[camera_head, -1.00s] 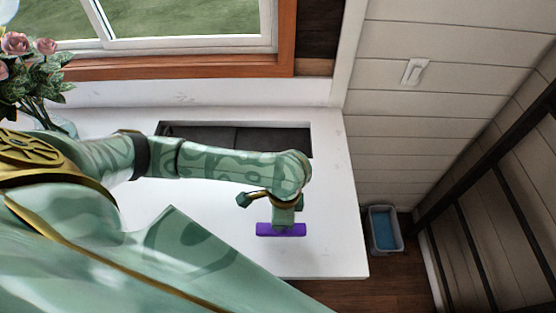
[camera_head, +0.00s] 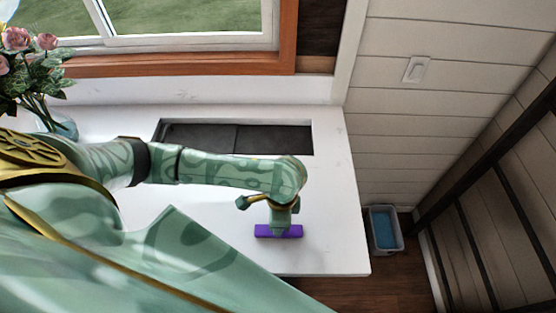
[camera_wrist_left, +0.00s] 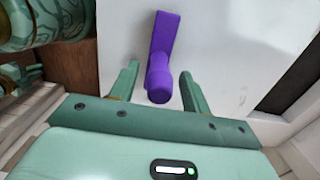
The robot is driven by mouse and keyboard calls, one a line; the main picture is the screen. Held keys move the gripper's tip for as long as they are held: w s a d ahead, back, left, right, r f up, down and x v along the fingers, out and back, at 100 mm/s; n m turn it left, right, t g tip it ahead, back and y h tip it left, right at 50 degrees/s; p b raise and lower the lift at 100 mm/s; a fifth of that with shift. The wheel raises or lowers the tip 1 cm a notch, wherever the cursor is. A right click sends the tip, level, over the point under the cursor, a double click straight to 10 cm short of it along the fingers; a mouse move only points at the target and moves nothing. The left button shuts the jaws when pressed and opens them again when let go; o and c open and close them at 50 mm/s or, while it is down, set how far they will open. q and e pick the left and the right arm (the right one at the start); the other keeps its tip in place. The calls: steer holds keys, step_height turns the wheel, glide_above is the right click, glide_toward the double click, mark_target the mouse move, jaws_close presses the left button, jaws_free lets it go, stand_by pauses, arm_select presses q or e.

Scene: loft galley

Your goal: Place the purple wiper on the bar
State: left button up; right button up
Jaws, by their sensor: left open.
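The purple wiper (camera_head: 278,231) is at the white counter top (camera_head: 335,220), near its front right part. It also shows in the left wrist view, with its handle (camera_wrist_left: 160,82) pointing toward the camera. My left gripper (camera_wrist_left: 160,70) is open, with one finger on each side of the handle and gaps visible on both sides. In the head view my left arm hides part of the wiper's upper side. I cannot tell whether the wiper rests on the surface. No bar apart from the counter can be made out.
A dark rectangular recess (camera_head: 240,139) lies in the counter behind my arm. A vase (camera_head: 64,127) with pink flowers stands at the back left. A bin with blue contents (camera_head: 385,230) is on the floor right of the counter. The counter's right end is clear.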

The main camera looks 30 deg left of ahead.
arm_select(q)
steer(key=r+p, duration=0.1)
steer(key=r, duration=0.3)
steer(key=r+p, duration=0.1)
steer(key=r, duration=0.3)
steer(key=r+p, duration=0.1)
steer(key=r, duration=0.2)
steer(key=shift+w+d+r, duration=0.2)
steer(key=shift+d+r, duration=0.1)
steer(key=shift+r, duration=0.1)
